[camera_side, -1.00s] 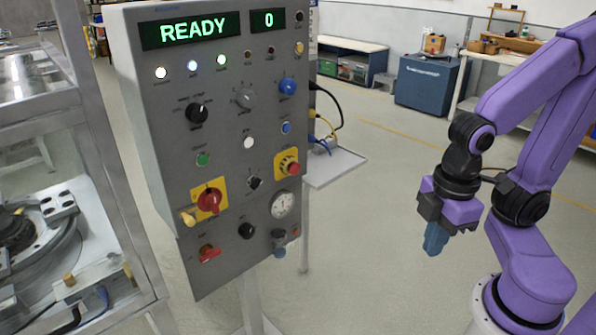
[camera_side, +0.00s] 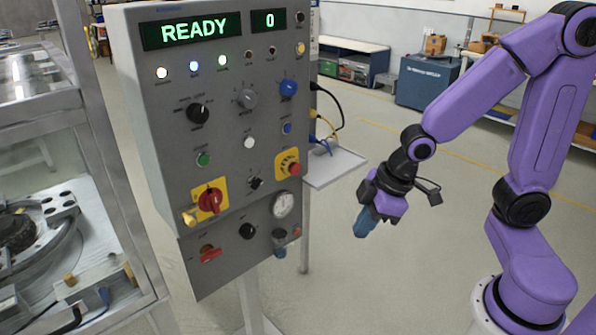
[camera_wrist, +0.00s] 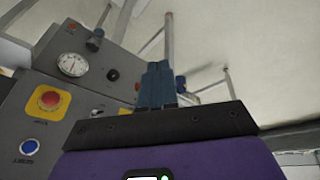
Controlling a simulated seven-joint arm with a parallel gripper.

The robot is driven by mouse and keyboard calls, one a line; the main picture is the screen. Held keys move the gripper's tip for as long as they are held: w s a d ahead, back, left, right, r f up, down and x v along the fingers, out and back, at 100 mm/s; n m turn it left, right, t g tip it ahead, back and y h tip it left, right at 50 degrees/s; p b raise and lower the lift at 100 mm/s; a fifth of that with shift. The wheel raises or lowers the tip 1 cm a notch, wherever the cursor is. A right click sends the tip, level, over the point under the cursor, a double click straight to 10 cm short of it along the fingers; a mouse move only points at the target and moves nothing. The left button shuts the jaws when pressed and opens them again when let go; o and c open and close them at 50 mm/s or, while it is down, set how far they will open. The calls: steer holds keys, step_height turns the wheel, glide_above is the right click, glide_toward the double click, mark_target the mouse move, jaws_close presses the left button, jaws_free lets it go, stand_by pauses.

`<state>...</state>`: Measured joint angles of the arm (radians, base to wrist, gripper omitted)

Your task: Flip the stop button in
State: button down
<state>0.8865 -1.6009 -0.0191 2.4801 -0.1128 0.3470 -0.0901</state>
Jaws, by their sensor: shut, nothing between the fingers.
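The grey control panel (camera_side: 222,130) stands upright at the left of centre in the side view. A red mushroom button on a yellow plate, which looks like the stop button (camera_side: 293,169), is on its right side. In the wrist view the same red button (camera_wrist: 49,99) shows at the left. My gripper (camera_side: 364,222) is shut and empty, its blue fingers pointing down. It is in the air to the right of the panel and lower than the red button, clearly apart from it. In the wrist view the fingers (camera_wrist: 160,84) are together.
A red rotary switch (camera_side: 210,201) on yellow, a gauge (camera_side: 283,204), knobs and lamps share the panel. The display (camera_side: 190,30) reads READY. A small shelf (camera_side: 335,168) with cables juts from the panel's right side. The floor between panel and arm is clear.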

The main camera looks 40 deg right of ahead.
mark_target(296, 169)
steer(key=w+d+f+m+t, duration=0.1)
steer(key=w+d+f+t, duration=0.1)
steer(key=w+d, duration=0.3)
steer(key=w+d+f+m+t, duration=0.2)
steer(key=w+d, duration=0.3)
steer(key=w, duration=0.6)
steer(key=shift+w+d+f+t+y, duration=0.3)
steer(key=shift+w+f+t+y, duration=0.15)
steer(key=shift+t, duration=0.45)
steer(key=w, duration=0.8)
steer(key=shift+w, duration=0.3)
steer(key=shift+w, duration=0.15)
stand_by(0.6)
steer(key=shift+w, duration=0.3)
